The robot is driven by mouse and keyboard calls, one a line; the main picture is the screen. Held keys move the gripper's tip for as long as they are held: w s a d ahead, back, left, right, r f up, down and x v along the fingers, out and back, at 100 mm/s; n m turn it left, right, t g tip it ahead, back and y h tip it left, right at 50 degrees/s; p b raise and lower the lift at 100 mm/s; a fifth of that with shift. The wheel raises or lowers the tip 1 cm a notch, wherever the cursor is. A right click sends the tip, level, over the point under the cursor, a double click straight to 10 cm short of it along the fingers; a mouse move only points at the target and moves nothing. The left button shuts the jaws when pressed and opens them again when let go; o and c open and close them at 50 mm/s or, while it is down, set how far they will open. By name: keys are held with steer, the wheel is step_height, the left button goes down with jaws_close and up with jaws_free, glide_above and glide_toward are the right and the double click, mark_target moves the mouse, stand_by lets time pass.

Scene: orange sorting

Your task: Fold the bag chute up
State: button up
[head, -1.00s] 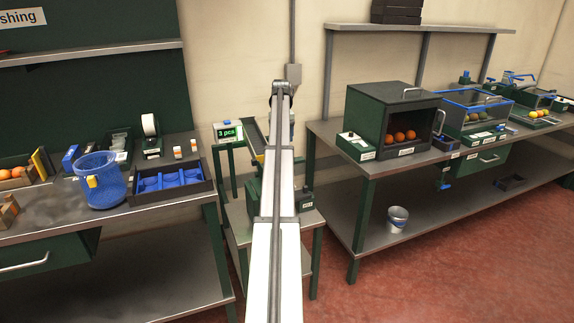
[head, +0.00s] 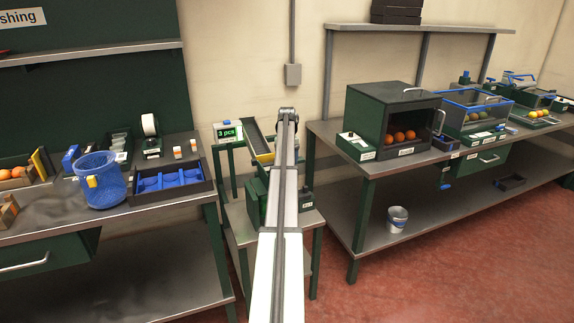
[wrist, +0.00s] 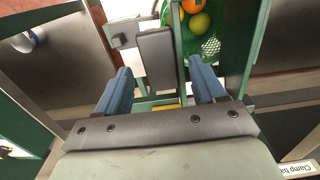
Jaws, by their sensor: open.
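In the head view a grey sloping chute (head: 258,139) with a yellow lower edge stands on the small middle stand, just left of my arm. In the wrist view my gripper (wrist: 163,83) has its two blue fingers apart, with nothing seen held between them. A grey plate (wrist: 156,60) shows between and beyond the fingertips, and I cannot tell if it touches them. A yellow strip (wrist: 166,104) lies partly hidden behind the gripper's palm. A green net bag (wrist: 209,47) with orange and yellow-green fruit is beyond the right finger. My gripper is hidden in the head view.
The stand's display (head: 227,131) reads "3 pcs". The left bench holds a blue basket (head: 101,181) and a dark tray (head: 142,195) with blue inserts. The right bench holds a dark box (head: 382,105) with oranges. Green frame bars (wrist: 238,50) run close to the gripper's right.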

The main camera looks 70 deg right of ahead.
steer(key=shift+f, duration=0.95)
steer(key=shift+c, duration=0.3)
steer(key=shift+s+d, duration=0.1)
steer(key=shift+d, duration=0.05)
jaws_close()
steer(key=shift+r, duration=0.1)
steer(key=shift+r, duration=0.1)
